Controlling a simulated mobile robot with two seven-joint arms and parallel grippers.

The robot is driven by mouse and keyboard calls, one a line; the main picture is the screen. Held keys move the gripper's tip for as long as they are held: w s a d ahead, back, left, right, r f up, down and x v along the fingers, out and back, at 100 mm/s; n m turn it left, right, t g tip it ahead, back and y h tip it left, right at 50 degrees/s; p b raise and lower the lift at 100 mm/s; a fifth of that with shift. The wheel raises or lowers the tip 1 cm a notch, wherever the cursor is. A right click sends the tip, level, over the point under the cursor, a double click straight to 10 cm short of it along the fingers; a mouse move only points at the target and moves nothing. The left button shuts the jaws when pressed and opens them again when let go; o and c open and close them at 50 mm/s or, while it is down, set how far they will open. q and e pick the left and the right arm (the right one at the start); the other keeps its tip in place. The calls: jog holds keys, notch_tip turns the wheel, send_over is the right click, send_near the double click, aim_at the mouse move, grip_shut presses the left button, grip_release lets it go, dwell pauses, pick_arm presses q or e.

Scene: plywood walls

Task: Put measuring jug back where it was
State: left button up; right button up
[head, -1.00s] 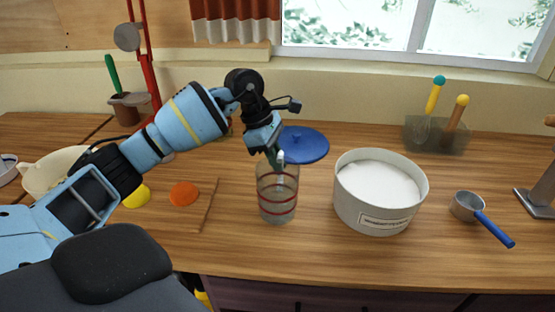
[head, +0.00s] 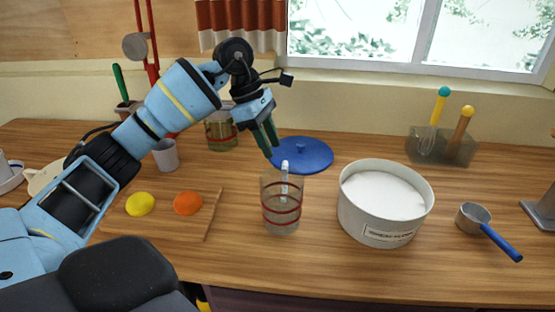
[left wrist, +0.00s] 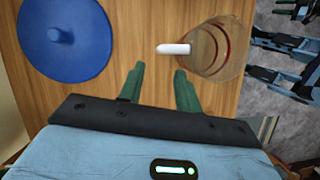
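The measuring jug (head: 281,212) is a clear cylinder with red bands and a white upright handle. It stands upright on the wooden counter, left of the white tub. It also shows in the left wrist view (left wrist: 225,50), with its white handle pointing left. My left gripper (head: 270,148) is above and just behind the jug in the head view, its green fingers pointing down. In the left wrist view its fingers (left wrist: 159,82) are apart, with bare counter between them. They look clear of the handle.
A blue lid (head: 305,155) lies behind the jug. A board (head: 172,222) with a lemon (head: 141,204) and an orange (head: 188,203) lies left. Another red-banded jar (head: 221,130) stands behind my arm.

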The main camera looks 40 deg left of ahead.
pick_arm(q)
jog(key=shift+v, duration=2)
